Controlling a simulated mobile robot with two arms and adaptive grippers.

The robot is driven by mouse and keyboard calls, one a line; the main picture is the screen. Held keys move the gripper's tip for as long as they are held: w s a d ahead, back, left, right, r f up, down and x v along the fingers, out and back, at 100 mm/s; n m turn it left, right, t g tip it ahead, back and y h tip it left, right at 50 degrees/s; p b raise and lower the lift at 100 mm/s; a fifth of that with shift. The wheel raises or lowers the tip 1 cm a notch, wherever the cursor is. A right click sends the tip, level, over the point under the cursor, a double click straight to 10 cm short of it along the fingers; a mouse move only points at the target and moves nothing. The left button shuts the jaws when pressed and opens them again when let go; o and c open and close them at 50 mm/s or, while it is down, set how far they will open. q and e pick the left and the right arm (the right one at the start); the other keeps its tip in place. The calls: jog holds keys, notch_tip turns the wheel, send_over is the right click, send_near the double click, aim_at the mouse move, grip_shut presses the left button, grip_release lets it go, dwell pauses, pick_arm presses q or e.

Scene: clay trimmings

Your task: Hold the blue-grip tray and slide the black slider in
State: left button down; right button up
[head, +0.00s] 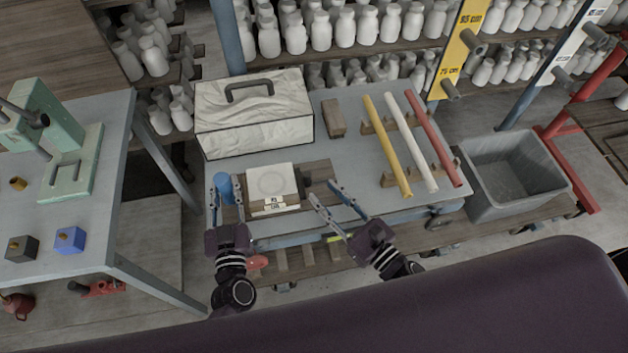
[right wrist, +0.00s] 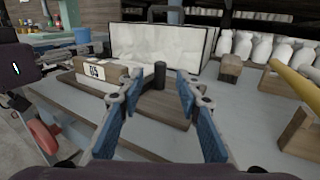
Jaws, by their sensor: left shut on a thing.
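The tray (head: 287,207) holds a pale square slab and has a small label on its front; it lies on the grey table. Its upright blue grip (head: 223,187) is at its left end. My left gripper (head: 227,195) is at the blue grip, one finger on each side, shut on it. The black slider (right wrist: 160,75) shows in the right wrist view as an upright black post on a wooden board, right of the label. My right gripper (head: 338,195) is open and empty. In the right wrist view the post stands beyond the gap between its fingertips (right wrist: 158,86), apart from them.
A white box (head: 254,118) with a dark handle stands behind the tray. A small wooden block (head: 334,118) is beside it. Yellow (head: 388,145), white (head: 412,142) and red (head: 433,138) rods lie on wooden rests at right. A grey bin (head: 512,172) stands past the table's right end.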

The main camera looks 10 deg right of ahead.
pick_arm(q)
jog(key=shift+s+d+f, duration=0.1)
jog(key=shift+s+f, duration=0.05)
jog(key=shift+f, duration=0.2)
pick_arm(e)
jog(key=v, duration=0.4)
jog(key=shift+s, duration=0.15)
pick_arm(q)
jog(key=c, duration=1.8)
grip_release()
jog(key=shift+o, duration=1.1)
jog(key=shift+r, duration=0.2)
